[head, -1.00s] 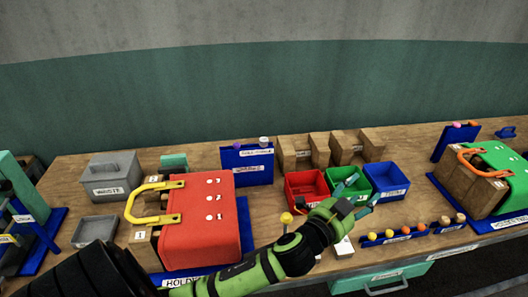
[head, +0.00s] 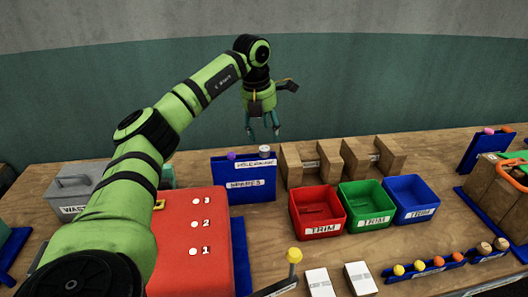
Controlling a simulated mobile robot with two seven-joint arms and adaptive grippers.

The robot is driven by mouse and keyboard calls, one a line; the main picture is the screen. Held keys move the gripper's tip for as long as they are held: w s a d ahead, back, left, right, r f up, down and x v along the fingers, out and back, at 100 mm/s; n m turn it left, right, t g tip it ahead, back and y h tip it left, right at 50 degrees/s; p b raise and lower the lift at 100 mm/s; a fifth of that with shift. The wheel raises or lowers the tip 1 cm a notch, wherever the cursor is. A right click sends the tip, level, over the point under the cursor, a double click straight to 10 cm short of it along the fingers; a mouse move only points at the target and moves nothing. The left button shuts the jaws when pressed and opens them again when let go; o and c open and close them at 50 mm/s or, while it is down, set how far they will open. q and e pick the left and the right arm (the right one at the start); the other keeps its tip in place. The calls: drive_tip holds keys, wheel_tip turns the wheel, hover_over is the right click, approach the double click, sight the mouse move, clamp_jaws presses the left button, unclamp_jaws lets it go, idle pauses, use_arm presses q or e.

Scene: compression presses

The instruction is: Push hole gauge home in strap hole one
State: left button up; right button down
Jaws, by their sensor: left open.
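My left gripper (head: 263,134) hangs open and empty, fingers down, above the back of the bench. Below it a blue stand (head: 257,189) with white labels holds a piece with a white top (head: 265,149) and a piece with a purple top (head: 231,155). The label writing is too small to read surely. The red case (head: 205,270) at the left bears white round spots numbered 1 (head: 193,251), 2 (head: 194,224) and 3 (head: 196,201). My left arm hides its left side. I cannot tell whether anything sits in spot 1. My right gripper is not in view.
Red (head: 318,231), green (head: 371,223) and blue (head: 416,215) bins stand mid-bench, with wooden blocks (head: 320,160) behind. A yellow-topped piece (head: 294,256) and two white blocks (head: 321,283) are in front. A grey box (head: 72,184) stands left.

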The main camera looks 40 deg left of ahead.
sight(264, 148)
use_arm(q)
drive_tip(key=shift+s+a+f+p, duration=0.3)
drive_tip(key=shift+s+a+p, duration=0.1)
drive_tip(key=shift+a, duration=0.1)
drive_tip(key=f+p, duration=0.1)
drive_tip(key=f, duration=0.1)
drive_tip(key=w+f+p, duration=0.1)
drive_tip(key=f, duration=0.2)
drive_tip(key=shift+w+d+f+p, duration=0.1)
drive_tip(key=shift+w+f+p, duration=0.1)
drive_tip(key=shift+f+p, duration=0.15)
drive_tip(key=shift+d, duration=0.1)
drive_tip(key=c, duration=1.1)
clamp_jaws()
